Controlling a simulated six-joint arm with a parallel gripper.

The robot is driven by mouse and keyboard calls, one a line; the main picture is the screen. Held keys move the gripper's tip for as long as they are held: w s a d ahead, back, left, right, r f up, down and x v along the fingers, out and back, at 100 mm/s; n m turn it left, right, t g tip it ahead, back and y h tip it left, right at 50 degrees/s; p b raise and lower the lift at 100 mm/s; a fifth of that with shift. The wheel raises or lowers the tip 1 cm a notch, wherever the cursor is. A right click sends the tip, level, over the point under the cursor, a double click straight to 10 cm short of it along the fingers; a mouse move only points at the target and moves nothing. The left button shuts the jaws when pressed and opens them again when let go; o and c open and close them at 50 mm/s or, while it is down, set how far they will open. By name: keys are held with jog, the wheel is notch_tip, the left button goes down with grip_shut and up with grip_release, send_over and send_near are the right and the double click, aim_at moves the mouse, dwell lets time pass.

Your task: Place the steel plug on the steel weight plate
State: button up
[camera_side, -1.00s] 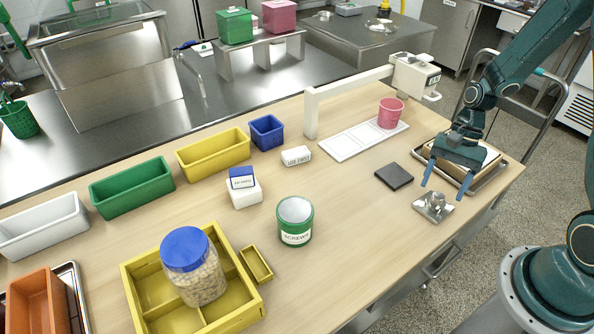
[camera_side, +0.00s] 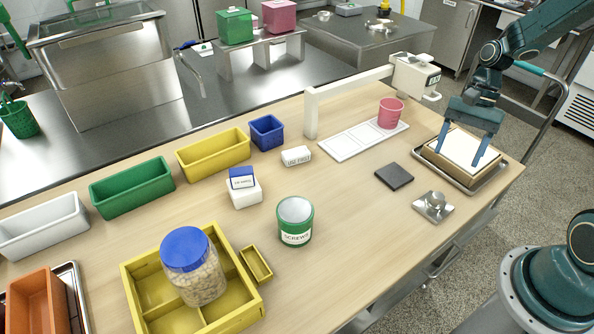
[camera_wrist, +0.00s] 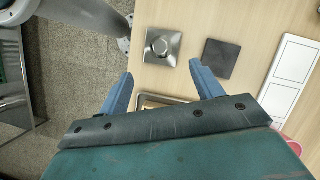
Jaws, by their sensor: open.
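The steel plug (camera_side: 436,199), a small shiny rounded knob, stands on the square shiny steel weight plate (camera_side: 423,212) near the right front edge of the table. In the wrist view, the plug (camera_wrist: 161,45) shows near the middle of the plate (camera_wrist: 175,58). They are alike in colour, so the line where they meet is hard to see. My gripper (camera_side: 459,158) is open and empty, raised above the tray at the table's right end and behind the plate, apart from the plug. In the wrist view, its fingers (camera_wrist: 161,72) are spread with nothing between them.
A dark square pad (camera_side: 394,176) lies just behind and left of the plate. A tray with a pale-topped block (camera_side: 463,148) is below my gripper. A white panel (camera_side: 345,142) with a pink cup (camera_side: 390,112) is further back. A green tin (camera_side: 295,221) stands left.

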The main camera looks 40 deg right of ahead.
dwell(0.3)
jog(key=s+a+r+n+t+h, duration=0.2)
jog(key=s+a+r+n, duration=0.3)
jog(key=r, duration=0.4)
jog(key=s+a+r+n+t+h, duration=0.2)
jog(key=s+a+r+n+t, duration=0.3)
jog(key=s+a+r+n, duration=0.1)
notch_tip(320, 180, up, 3)
jog(key=shift+s+a+r+n, duration=0.2)
jog(key=shift+a+n, duration=0.45)
jog(key=shift+n, duration=0.55)
